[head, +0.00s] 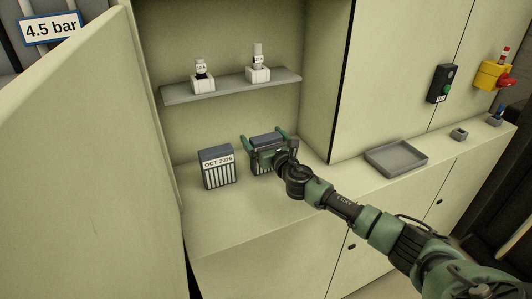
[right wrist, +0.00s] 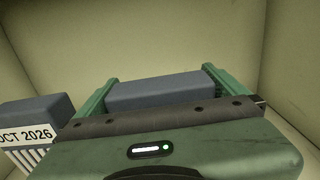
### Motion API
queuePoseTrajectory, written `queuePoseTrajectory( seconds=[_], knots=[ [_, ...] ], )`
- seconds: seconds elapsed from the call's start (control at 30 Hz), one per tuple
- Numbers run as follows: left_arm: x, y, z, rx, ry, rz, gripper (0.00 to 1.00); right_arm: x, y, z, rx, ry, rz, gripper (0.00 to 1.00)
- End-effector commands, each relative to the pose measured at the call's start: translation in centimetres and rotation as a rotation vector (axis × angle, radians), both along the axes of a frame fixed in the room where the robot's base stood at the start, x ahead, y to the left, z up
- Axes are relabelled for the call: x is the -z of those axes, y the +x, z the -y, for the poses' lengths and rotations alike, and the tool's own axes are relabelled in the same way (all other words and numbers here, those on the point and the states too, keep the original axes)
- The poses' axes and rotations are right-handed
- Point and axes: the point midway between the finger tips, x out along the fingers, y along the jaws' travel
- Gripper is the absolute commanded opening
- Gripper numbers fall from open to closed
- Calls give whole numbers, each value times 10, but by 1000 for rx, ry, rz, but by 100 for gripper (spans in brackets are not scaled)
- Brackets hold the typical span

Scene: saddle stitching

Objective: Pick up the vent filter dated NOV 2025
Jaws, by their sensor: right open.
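Two grey vent filters with white striped fronts stand upright in the cabinet recess, below a shelf. The left filter (head: 217,167) has a label reading OCT 2026; it also shows at the left of the right wrist view (right wrist: 35,125). The right filter (head: 266,138) has its label hidden behind my right gripper (head: 263,138), so I cannot read its date. The right gripper is open, with one green finger on each side of this filter. In the right wrist view the filter's top (right wrist: 158,92) lies between the fingers. My left gripper is not in view.
A grey shelf (head: 232,86) above holds two small white holders with labelled items. An open cabinet door (head: 75,150) stands at the left. An empty grey tray (head: 396,159) and a small grey box (head: 459,134) are on the counter at the right.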

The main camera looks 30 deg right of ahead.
Motion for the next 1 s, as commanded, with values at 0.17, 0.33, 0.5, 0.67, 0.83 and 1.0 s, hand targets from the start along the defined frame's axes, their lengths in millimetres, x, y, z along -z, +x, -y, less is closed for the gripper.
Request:
queuePoseTrajectory(
  seconds=[0.17,0.33,0.5,0.67,0.83,1.0],
  knots=[
    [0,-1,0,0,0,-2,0,0,6,0,-1,0,1,100],
    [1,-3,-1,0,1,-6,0,0,5,0,-1,0,0,89],
    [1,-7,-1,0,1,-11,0,0,5,0,0,0,1,48],
    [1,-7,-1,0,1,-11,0,0,5,0,0,0,1,48],
    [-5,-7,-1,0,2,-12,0,-16,6,2,0,-1,4,48],
    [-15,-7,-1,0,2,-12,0,-51,6,1,-1,-2,6,48]
  ],
)
